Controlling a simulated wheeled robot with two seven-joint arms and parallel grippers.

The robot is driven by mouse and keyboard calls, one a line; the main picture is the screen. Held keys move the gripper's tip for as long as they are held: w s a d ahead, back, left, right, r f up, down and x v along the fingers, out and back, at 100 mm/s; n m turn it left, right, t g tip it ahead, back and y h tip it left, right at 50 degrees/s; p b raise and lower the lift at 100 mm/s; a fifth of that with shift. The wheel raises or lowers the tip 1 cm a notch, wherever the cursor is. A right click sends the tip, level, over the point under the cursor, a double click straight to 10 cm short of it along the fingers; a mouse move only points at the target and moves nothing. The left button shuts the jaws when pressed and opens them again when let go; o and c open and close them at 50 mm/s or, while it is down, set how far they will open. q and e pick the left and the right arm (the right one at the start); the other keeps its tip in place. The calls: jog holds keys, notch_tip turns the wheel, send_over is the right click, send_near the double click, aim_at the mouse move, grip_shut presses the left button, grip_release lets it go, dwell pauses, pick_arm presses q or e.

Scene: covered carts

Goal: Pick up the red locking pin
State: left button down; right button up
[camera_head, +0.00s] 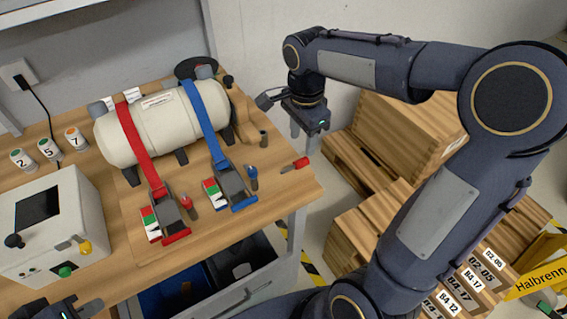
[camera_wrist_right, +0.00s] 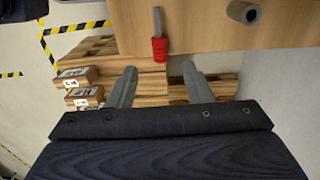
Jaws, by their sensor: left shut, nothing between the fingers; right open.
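A red locking pin (camera_head: 300,162) with a grey shaft lies on the wooden table near its right edge. In the right wrist view its red handle (camera_wrist_right: 159,50) points toward me, between and just beyond the fingertips. My right gripper (camera_head: 305,133) is open and empty, beyond the table's right edge in the head view. Its two fingers (camera_wrist_right: 159,72) are spread and apart from the pin. My left gripper (camera_head: 92,307) is only partly in view at the bottom left, shut and empty.
A cream tank (camera_head: 160,122) is strapped by a red strap (camera_head: 137,144) and a blue strap (camera_head: 204,117). A grey hollow cylinder (camera_head: 263,138) stands near the pin. Two other pins, one red-topped (camera_head: 187,203) and one blue-topped (camera_head: 252,178), are by the buckles. Wooden crates (camera_head: 415,135) stand right of the table.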

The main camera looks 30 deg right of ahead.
aim_at(301, 160)
notch_tip(301, 160, down, 7)
jog(key=shift+f, duration=0.1)
dwell(0.3)
jog(key=shift+c, duration=0.5)
grip_shut()
